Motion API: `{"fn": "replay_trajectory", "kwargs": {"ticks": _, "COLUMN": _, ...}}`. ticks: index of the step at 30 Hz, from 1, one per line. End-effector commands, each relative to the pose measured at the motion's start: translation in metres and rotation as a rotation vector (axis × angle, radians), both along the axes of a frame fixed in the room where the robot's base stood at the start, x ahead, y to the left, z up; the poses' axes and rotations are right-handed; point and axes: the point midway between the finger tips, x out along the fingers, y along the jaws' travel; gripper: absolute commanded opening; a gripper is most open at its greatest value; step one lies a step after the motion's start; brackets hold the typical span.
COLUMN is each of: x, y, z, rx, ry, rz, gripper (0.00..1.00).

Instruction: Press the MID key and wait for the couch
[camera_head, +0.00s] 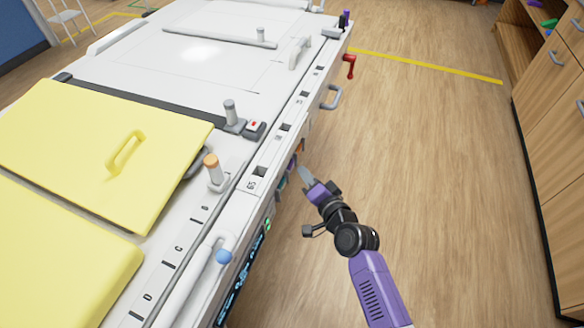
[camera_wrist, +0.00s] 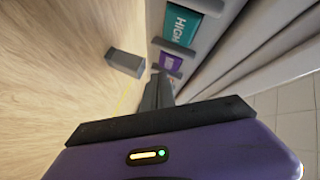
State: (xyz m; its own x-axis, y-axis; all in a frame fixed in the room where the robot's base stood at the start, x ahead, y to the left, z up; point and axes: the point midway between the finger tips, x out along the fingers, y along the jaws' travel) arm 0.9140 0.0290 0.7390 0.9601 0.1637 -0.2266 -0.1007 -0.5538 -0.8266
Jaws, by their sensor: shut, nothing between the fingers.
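My gripper (camera_head: 303,174) is shut and empty, with its tips close to the side panel of the white couch (camera_head: 215,65). In the wrist view the shut fingers (camera_wrist: 157,90) point toward a purple label (camera_wrist: 171,63) whose small text I cannot read clearly. A teal label marked HIGH (camera_wrist: 180,22) sits beyond it, with grey ledge-like parts beside both labels. I cannot tell whether the fingertips touch anything. In the head view the small coloured labels on the side panel are partly hidden by the couch edge and the gripper.
Yellow pads (camera_head: 75,135) lie on the couch at the left. A red lever (camera_head: 349,65) and a grey handle (camera_head: 331,97) stick out from its side. A grey block (camera_wrist: 125,62) stands near the fingers. Wooden cabinets (camera_head: 550,120) stand right, with clear floor between.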

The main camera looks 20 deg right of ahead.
Motion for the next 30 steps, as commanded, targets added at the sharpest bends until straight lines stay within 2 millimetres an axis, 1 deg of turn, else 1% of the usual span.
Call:
{"fn": "replay_trajectory", "kwargs": {"ticks": 5, "x": 0.0002, "y": 0.0003, "z": 0.0002, "rx": 0.0, "ry": 0.0, "rz": 0.0, "gripper": 0.0}}
{"fn": "replay_trajectory", "kwargs": {"ticks": 14, "x": 0.0052, "y": 0.0066, "z": 0.0014, "rx": -0.001, "ry": -0.002, "rz": 0.0, "gripper": 0.0}}
{"fn": "replay_trajectory", "kwargs": {"ticks": 30, "x": 0.006, "y": 0.0082, "z": 0.0004, "rx": 0.0, "ry": 0.0, "rz": 0.0, "gripper": 0.0}}
